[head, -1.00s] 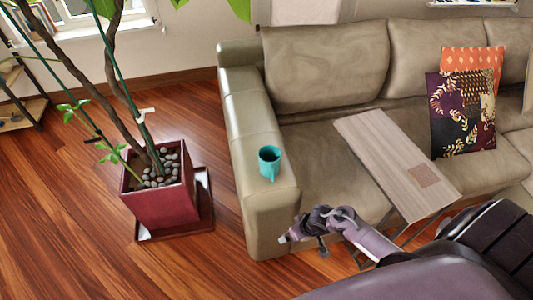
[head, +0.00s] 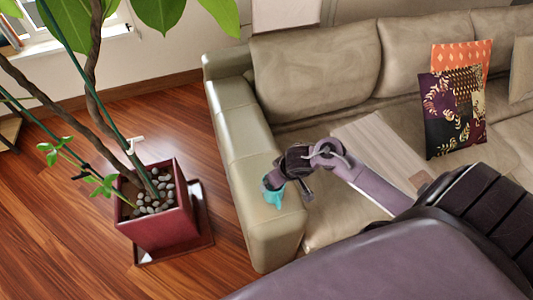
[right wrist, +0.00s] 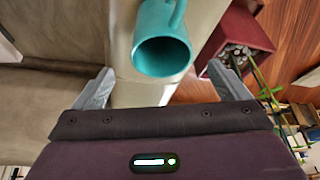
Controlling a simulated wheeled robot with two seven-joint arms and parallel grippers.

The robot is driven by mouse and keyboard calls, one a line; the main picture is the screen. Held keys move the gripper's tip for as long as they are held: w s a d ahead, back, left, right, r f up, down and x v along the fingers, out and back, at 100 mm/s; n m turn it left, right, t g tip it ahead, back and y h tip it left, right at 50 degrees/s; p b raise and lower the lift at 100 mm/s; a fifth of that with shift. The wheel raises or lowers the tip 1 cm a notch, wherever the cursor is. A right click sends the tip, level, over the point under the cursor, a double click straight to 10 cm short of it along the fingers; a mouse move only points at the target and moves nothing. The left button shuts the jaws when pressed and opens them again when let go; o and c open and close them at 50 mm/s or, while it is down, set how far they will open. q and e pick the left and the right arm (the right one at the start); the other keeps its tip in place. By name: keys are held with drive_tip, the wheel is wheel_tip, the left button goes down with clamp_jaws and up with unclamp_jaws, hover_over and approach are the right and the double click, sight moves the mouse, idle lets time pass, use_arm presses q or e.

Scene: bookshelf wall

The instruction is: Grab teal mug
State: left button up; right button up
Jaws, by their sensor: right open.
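The teal mug (head: 274,196) stands on the beige sofa's left armrest (head: 246,152). In the head view my right gripper (head: 268,188) is over the mug and hides much of it. In the right wrist view the mug (right wrist: 161,52) shows its open rim towards the camera and its handle at the top. The right gripper's two fingers (right wrist: 166,88) are spread wide, with the mug ahead and between their lines. I see no finger touching the mug. My left gripper is not in view.
A wooden side table (head: 374,146) stands over the sofa seat, behind my right arm. Patterned cushions (head: 453,110) lie on the sofa. A red square planter (head: 160,222) with a tall plant stands on the wood floor left of the armrest.

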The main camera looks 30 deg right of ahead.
drive_tip(key=x, duration=0.4)
drive_tip(key=shift+s+a+f, duration=0.1)
drive_tip(key=shift+s+f, duration=0.15)
drive_tip(key=shift+f, duration=0.2)
drive_tip(key=shift+x, duration=1.15)
drive_tip(key=shift+w+f, duration=0.15)
drive_tip(key=shift+w, duration=0.05)
drive_tip(key=c, duration=0.8)
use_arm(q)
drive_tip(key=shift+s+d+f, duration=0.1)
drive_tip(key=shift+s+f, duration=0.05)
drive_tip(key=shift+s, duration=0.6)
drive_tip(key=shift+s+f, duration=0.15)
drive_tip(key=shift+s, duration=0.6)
use_arm(e)
drive_tip(key=c, duration=0.4)
drive_tip(key=shift+c, duration=0.2)
